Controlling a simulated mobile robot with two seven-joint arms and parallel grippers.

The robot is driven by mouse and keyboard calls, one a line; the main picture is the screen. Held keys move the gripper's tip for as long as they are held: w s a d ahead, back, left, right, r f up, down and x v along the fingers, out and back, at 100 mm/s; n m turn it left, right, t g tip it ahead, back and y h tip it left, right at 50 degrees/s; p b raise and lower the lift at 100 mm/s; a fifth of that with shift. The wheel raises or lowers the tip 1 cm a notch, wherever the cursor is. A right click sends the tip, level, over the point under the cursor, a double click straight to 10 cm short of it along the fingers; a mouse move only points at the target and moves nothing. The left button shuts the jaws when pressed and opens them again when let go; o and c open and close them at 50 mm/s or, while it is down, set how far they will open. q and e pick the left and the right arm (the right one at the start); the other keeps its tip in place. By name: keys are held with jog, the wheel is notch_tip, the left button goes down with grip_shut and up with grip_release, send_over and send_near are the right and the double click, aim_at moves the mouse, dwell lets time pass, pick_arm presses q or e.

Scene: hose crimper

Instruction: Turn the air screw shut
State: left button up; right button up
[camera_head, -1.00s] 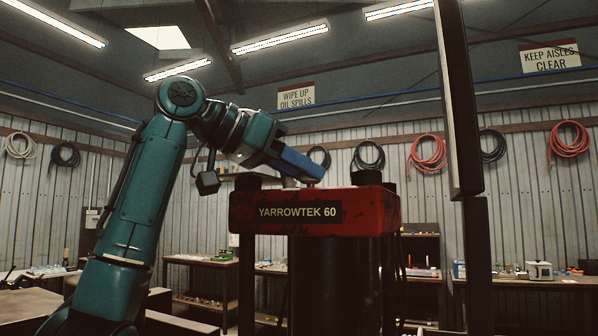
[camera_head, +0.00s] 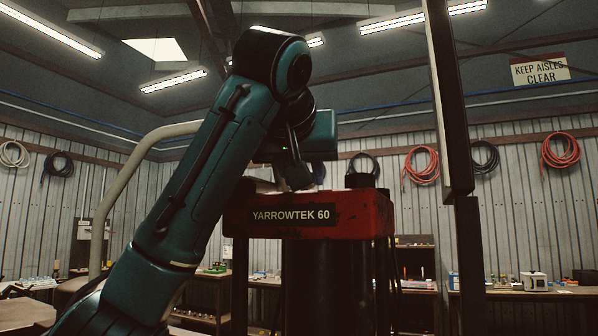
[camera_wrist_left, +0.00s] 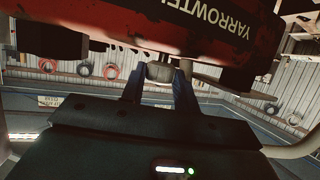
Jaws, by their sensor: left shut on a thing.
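The red crimper head (camera_head: 370,213), labelled YARROWTEK 60, stands on dark columns in the head view. It also fills the top of the left wrist view (camera_wrist_left: 120,24), with its label upside down. A small round grey metal knob (camera_wrist_left: 159,71), apparently the air screw, sits at the head's edge there. My left gripper (camera_wrist_left: 158,76) has its blue fingers closed on both sides of this knob. In the head view, my left arm bends over the crimper head's top, and the arm and wrist mostly hide the fingers and the knob. My right gripper is in neither view.
A tall dark post (camera_head: 449,110) stands right of the crimper. A pale curved tube (camera_head: 118,185) rises left of my arm. Workbenches (camera_head: 550,292) with small items line the back wall, with coiled hoses above. Dark round caps (camera_head: 360,180) stand on the crimper head.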

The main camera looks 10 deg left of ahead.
pick_arm(q)
jog(key=n+y, duration=0.1)
jog(key=y, duration=0.1)
jog(key=n+g+y, duration=0.1)
jog(key=n+y, duration=0.1)
jog(key=shift+d+n, duration=0.3)
jog(key=shift+d, duration=0.05)
jog(key=shift+w+d+n+g+y+b, duration=0.15)
jog(key=shift+n+g+y+b, duration=0.35)
jog(key=shift+n+y, duration=0.9)
jog(key=shift+y, duration=0.1)
jog(key=o, duration=1)
jog(key=shift+c, duration=0.2)
jog(key=b+v, duration=0.2)
jog(key=v, duration=0.5)
jog(key=shift+d+r, duration=0.15)
jog(key=shift+r, duration=0.1)
jog(key=shift+f+g, duration=0.1)
jog(key=shift+g, duration=0.2)
